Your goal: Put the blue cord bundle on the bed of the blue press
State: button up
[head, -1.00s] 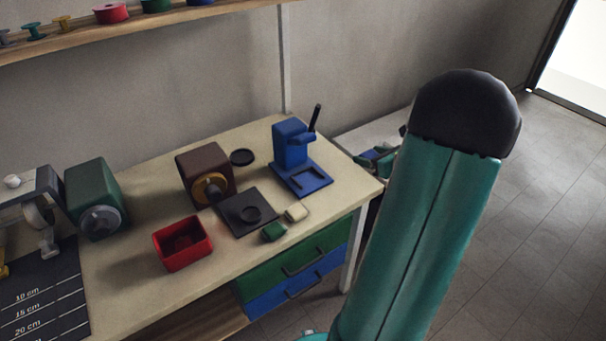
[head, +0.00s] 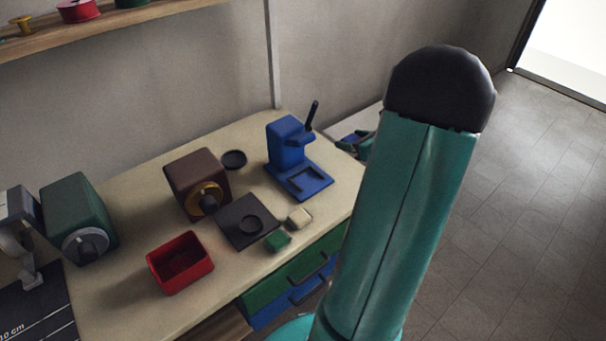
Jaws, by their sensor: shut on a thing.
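The blue press (head: 287,148) stands at the right end of the workbench, with a dark lever rising from it. Its flat blue bed (head: 322,180) faces the front and looks bare. My raised teal arm link with its black cap fills the right of the view. My gripper (head: 357,145) shows only in part, as small teal and dark pieces just left of that link and right of the press. A small bit of blue at it appears to be the blue cord bundle (head: 347,138); the rest is hidden behind my arm.
On the bench (head: 225,283) are a red open box (head: 160,276), a dark plate (head: 235,234), a green block (head: 278,241), a cream block (head: 300,218), a brown machine (head: 190,171), a black disc (head: 233,159) and a green machine (head: 72,206). A shelf (head: 115,22) runs above.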

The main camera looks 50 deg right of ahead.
jog(key=w+a+f, duration=0.3)
jog(key=w+a, duration=0.2)
send_over(307, 181)
jog(key=f, duration=0.5)
jog(key=shift+s+d+f, duration=0.25)
jog(key=shift+s+d, duration=0.05)
jog(key=shift+d, duration=0.05)
jog(key=f, duration=0.3)
jog(key=shift+w+a+f, duration=0.15)
jog(key=shift+w+a, duration=0.1)
jog(key=shift+w, duration=0.05)
jog(key=shift+f, duration=0.3)
jog(key=shift+s+f, duration=0.1)
jog(key=shift+f, duration=0.5)
